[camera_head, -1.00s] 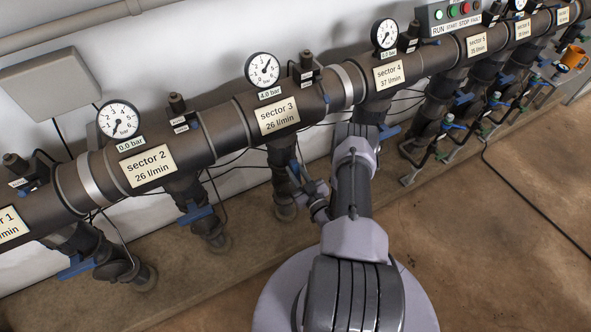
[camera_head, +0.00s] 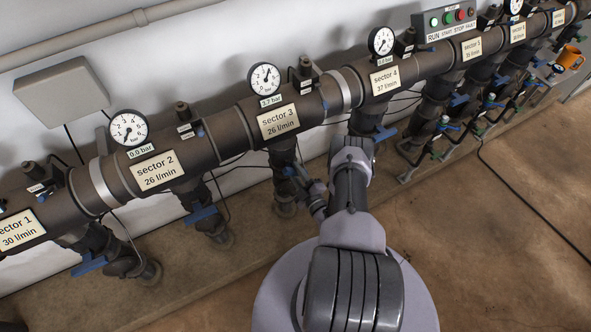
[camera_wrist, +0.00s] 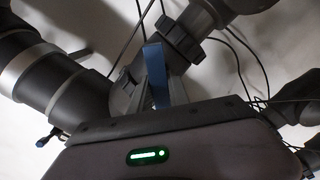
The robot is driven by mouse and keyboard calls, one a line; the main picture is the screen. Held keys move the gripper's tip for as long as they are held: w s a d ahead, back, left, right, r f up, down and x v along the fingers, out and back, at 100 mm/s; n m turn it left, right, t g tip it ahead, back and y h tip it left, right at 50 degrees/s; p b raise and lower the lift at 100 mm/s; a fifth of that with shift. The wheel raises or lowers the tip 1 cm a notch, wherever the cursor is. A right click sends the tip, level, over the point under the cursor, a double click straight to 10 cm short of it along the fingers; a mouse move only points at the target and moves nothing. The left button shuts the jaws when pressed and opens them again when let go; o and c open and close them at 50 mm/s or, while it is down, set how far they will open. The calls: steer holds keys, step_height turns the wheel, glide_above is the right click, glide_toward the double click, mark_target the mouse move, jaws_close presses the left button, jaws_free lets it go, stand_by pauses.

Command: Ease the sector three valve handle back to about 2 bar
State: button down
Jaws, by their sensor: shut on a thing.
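The sector 3 pipe section with its label (camera_head: 278,121) crosses the middle of the head view. Its round gauge (camera_head: 264,78) stands above, with a readout (camera_head: 270,101) that looks like 3.7 bar. Below hangs the sector 3 branch; its blue valve handle (camera_head: 289,171) is partly hidden by my gripper (camera_head: 297,181). In the wrist view the blue handle (camera_wrist: 154,65) stands up between the fingers of my gripper (camera_wrist: 163,92), which is shut on it. The handle's far end and the exact finger contact are hard to make out.
Sector 2 (camera_head: 157,171) with its blue handle (camera_head: 201,214) is to the left, and sector 4 (camera_head: 384,80) with its handle (camera_head: 386,132) to the right. Thin black cables hang around the branches. The brown floor (camera_head: 480,240) at the right is largely clear.

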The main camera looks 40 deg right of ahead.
steer(key=shift+n, duration=0.6)
stand_by(0.3)
steer(key=c, duration=1.3)
jaws_free()
steer(key=shift+w, duration=0.1)
